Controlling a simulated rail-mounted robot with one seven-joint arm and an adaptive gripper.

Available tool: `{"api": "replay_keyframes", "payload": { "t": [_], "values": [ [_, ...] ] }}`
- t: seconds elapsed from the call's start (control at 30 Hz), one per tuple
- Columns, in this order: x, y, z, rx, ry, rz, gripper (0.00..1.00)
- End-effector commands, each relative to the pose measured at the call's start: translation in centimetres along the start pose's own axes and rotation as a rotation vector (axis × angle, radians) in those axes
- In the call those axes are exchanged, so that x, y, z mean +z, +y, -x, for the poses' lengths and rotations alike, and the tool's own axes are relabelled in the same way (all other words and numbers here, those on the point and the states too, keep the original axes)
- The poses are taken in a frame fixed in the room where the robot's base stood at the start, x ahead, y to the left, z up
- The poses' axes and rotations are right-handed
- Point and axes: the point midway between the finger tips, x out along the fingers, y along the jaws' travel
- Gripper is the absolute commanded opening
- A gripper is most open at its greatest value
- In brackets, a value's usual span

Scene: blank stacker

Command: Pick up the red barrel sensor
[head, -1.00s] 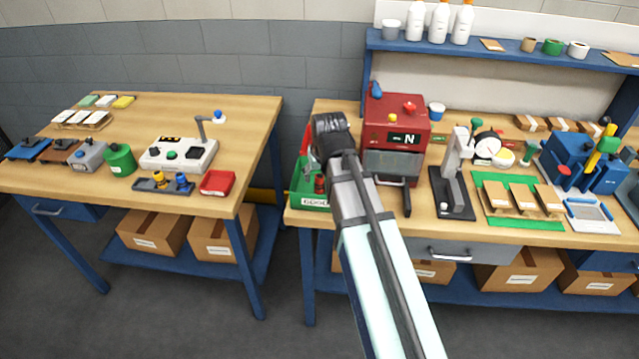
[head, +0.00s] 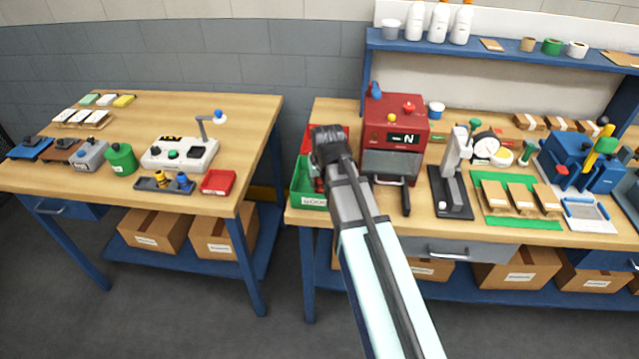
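A green bin (head: 301,187) with a white label stands at the left front of the right bench. A small red piece (head: 319,185) shows inside it, partly covered by my arm; it may be the red barrel sensor, but too little shows to be sure. My gripper (head: 321,160) is over the bin, pointing down. The wrist hides its fingers, so I cannot see whether they are open or touching anything.
A red bin (head: 309,137) sits behind the green one. A red machine (head: 394,135) stands close on the right. On the left table, a dark tray (head: 148,185) holds yellow and blue barrel-shaped parts, beside an empty red tray (head: 218,182). A gap separates the tables.

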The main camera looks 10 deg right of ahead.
Motion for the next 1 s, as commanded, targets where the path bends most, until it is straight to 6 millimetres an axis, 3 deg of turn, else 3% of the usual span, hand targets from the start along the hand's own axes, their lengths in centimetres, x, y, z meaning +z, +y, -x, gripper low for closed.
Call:
{"api": "replay_keyframes", "payload": {
  "t": [0.57,0.77,1.0],
  "values": [
    [-0.4,0.0,0.8,0.0,-0.001,0.0,0.0],
    [-1.3,0.0,2.8,0.0,0.002,0.0,0.0],
    [-3.5,0.0,7.7,0.0,0.004,0.0,0.0]
  ]
}}
